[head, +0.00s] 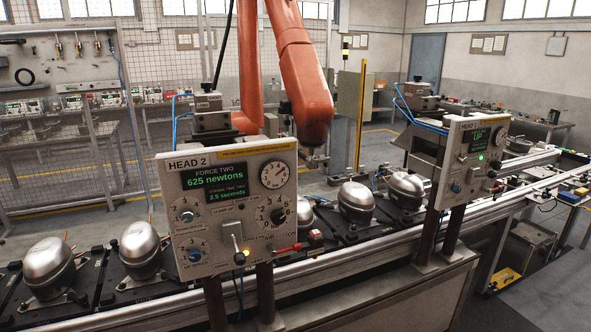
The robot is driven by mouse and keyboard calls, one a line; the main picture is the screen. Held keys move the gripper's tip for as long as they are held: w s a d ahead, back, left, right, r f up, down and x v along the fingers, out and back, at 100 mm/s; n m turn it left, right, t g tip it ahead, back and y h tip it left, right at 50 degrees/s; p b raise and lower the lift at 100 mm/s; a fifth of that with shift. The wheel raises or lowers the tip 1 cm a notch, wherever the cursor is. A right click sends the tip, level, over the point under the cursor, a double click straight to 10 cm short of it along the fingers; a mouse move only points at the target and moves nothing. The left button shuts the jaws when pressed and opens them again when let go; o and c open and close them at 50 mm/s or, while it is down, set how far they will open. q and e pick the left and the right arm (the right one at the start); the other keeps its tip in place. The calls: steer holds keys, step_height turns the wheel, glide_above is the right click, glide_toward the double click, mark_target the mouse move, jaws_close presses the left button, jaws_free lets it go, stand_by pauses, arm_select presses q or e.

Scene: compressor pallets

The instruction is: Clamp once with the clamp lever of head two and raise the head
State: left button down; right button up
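The head two panel (226,208), labelled HEAD 2, stands in front of the conveyor on two dark posts. Its screen (213,182) reads "FORCE TWO 625 newtons" with 2.5 seconds below. A red-handled lever (289,248) sticks out at the lower right. The small labels are too blurred to tell which is the clamp lever. Neither of my grippers is in view.
Silver compressors (356,202) sit on dark pallets along the conveyor (375,253). The head 1 panel (475,158) at right reads "UP" with a green lamp. An orange arm (300,75) hangs behind head two. A grey cabinet top (390,295) lies in front.

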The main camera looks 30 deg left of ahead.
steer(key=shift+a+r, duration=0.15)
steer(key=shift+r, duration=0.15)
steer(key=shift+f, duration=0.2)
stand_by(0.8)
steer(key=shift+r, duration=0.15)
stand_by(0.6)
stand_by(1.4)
